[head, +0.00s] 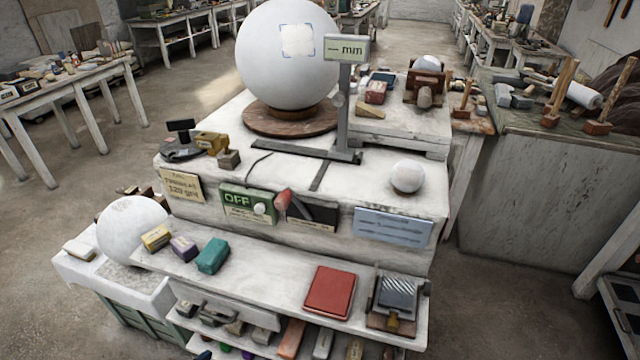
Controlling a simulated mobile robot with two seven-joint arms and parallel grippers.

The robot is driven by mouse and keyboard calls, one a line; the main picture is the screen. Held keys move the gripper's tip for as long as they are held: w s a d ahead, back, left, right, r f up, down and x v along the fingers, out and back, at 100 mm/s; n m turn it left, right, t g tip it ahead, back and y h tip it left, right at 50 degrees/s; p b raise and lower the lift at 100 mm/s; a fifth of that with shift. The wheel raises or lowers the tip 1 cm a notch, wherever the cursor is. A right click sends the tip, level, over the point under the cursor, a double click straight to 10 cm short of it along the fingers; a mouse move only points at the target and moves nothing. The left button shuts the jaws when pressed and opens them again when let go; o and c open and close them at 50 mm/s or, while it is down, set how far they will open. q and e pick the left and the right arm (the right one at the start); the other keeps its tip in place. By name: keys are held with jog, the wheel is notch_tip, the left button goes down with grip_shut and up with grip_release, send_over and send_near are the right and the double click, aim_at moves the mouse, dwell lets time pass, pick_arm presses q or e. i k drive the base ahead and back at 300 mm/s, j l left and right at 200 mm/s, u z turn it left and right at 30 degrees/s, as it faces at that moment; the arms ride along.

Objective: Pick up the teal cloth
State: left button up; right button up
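The teal cloth (212,256) looks like a small, thick, folded block. It lies on the white front ledge (262,278), left of the middle. To its left on the same ledge are a purple-grey block (184,248) and a yellow block (156,238), close beside each other. Nothing covers the teal cloth. Neither of my grippers shows in the head view.
A red flat pad (330,291) and a dark ridged tool (394,296) lie on the ledge's right. Another sphere (133,231) stands left. The ledge between teal cloth and red pad is clear.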

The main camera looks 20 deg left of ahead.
aim_at(214, 254)
jog(key=j+u, duration=0.25)
jog(key=u, duration=0.25)
jog(key=j+u, duration=0.3)
jog(key=u, duration=0.2)
